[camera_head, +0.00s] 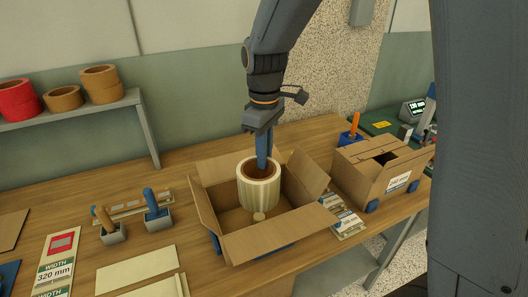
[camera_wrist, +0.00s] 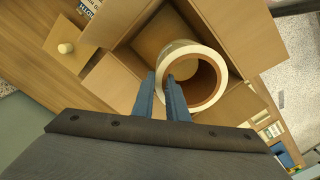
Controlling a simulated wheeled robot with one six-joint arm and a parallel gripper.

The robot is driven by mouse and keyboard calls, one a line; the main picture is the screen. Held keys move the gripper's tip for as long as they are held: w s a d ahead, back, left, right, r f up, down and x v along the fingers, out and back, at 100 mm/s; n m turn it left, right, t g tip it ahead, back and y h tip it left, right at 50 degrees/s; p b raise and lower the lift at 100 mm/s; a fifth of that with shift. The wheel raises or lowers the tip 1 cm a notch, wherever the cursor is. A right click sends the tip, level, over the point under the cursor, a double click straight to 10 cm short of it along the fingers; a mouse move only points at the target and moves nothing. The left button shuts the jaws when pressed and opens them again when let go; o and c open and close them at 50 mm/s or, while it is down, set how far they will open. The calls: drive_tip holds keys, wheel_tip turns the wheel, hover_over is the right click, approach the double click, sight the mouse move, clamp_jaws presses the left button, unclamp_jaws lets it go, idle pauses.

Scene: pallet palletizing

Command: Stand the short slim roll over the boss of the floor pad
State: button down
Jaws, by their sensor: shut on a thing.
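The roll is a cream cylinder with a brown core (camera_head: 258,192), upright inside the open cardboard box (camera_head: 205,212). My gripper (camera_head: 263,160) is above the box and shut on the roll's wall. In the wrist view, my gripper (camera_wrist: 160,82) has one finger inside the core and one outside, with the roll (camera_wrist: 222,67) extending right. Most of the pad is hidden. I cannot tell whether the roll touches the floor.
The box flaps stand outward around the roll. A second carton (camera_head: 365,175) stands to the right, and label cards (camera_head: 345,222) lie between. Two handled tools (camera_head: 152,215) stand left.

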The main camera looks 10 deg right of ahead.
sight(264, 174)
drive_tip(key=shift+f+b, duration=2.55)
drive_tip(key=shift+f, duration=0.7)
drive_tip(key=shift+p, duration=0.35)
drive_tip(key=shift+f+b, duration=1)
drive_tip(key=shift+f, duration=1.15)
drive_tip(key=c, duration=1.7)
unclamp_jaws()
drive_tip(key=shift+o, duration=0.2)
